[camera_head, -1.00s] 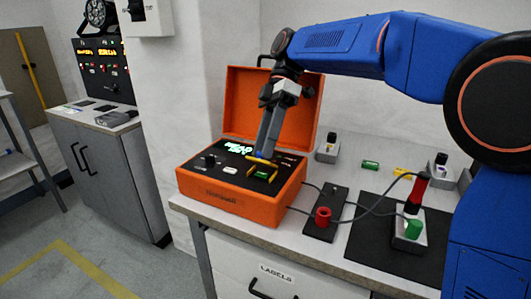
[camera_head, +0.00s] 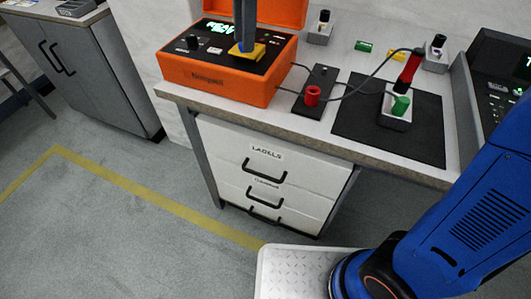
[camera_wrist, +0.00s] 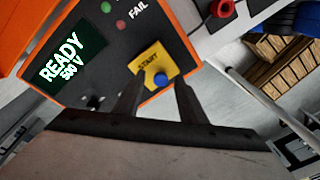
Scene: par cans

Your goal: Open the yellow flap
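The yellow flap (camera_wrist: 149,64), marked START, lies flat on the panel of the orange tester case (camera_head: 215,83). It also shows in the head view (camera_head: 236,51). A round blue knob (camera_wrist: 160,81) sits near the flap's edge closest to my gripper. My gripper (camera_wrist: 161,84) is open, with its two fingers apart on either side of the blue knob in the wrist view. Whether the fingers touch the flap I cannot tell. In the head view my fingers come down from above onto the flap and hide part of it. What lies under the flap is hidden.
The screen (camera_wrist: 66,58) reads READY 500 V. Beside the case, a black strip with a red socket (camera_head: 312,95) and a black mat (camera_head: 350,120) holding a probe stand (camera_head: 395,122) lie on the bench. Cables run from the case. The case lid stands open behind.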

